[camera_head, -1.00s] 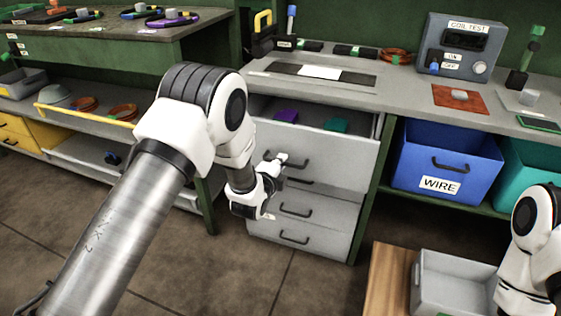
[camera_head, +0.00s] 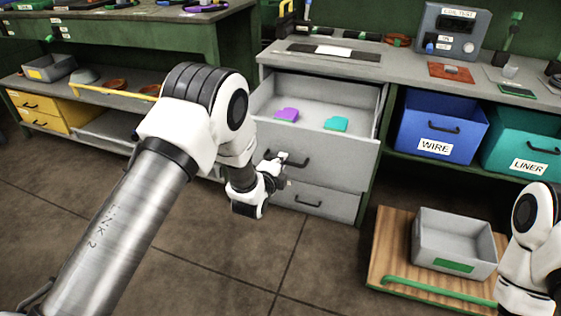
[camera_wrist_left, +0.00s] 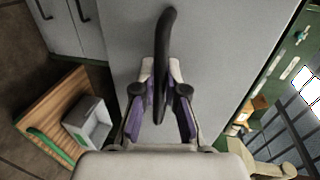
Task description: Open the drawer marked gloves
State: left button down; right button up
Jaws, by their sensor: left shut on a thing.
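The top grey drawer (camera_head: 345,158) of the bench cabinet is pulled well out. A purple item (camera_head: 287,115) and a teal item (camera_head: 336,124) lie flat inside it. No "gloves" marking is readable on its front. My left gripper (camera_head: 282,162) is at the drawer's dark handle (camera_head: 297,163). In the left wrist view, the purple-padded fingers of my left gripper (camera_wrist_left: 161,75) are closed around the black curved handle (camera_wrist_left: 167,40). My right gripper is out of view; only part of its arm shows at the right edge.
A shut lower drawer (camera_head: 318,204) shows beneath. To the right, a blue WIRE bin (camera_head: 440,124) and a teal LINER bin (camera_head: 522,143) sit on the shelf. A grey tray (camera_head: 455,236) rests on a wooden board (camera_head: 385,240). Floor in front is clear.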

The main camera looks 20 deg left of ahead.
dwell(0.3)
pick_arm(q)
jog(key=c, duration=1.2)
grip_release()
jog(key=v, duration=1.2)
